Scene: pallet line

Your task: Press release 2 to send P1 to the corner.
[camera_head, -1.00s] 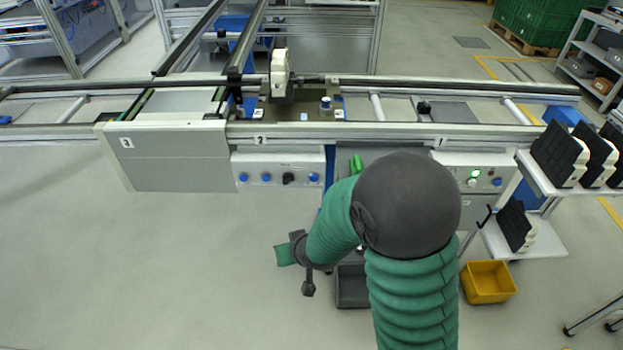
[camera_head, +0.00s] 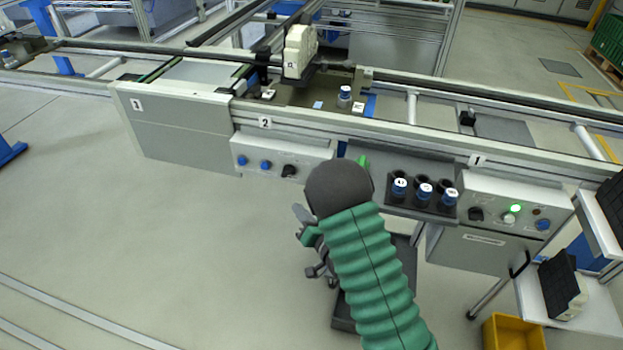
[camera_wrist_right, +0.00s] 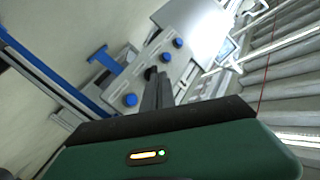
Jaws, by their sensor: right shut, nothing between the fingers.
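The station 2 panel (camera_head: 282,158) is a pale box under the rail label 2, with a black knob (camera_head: 289,171) and blue buttons. Two buttons, including one (camera_head: 265,165), show left of the knob. In the wrist view a blue button (camera_wrist_right: 130,100) is on the near side of the knob; my arm hides it in the head view. A pallet (camera_head: 330,95) at station 2 carries a white block (camera_head: 298,52); its marking is too small to read. My right gripper (camera_head: 301,212) is shut and empty, in front of and below the panel; its fingers (camera_wrist_right: 159,80) point towards it.
A yellow bin (camera_head: 515,334) stands lower right.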

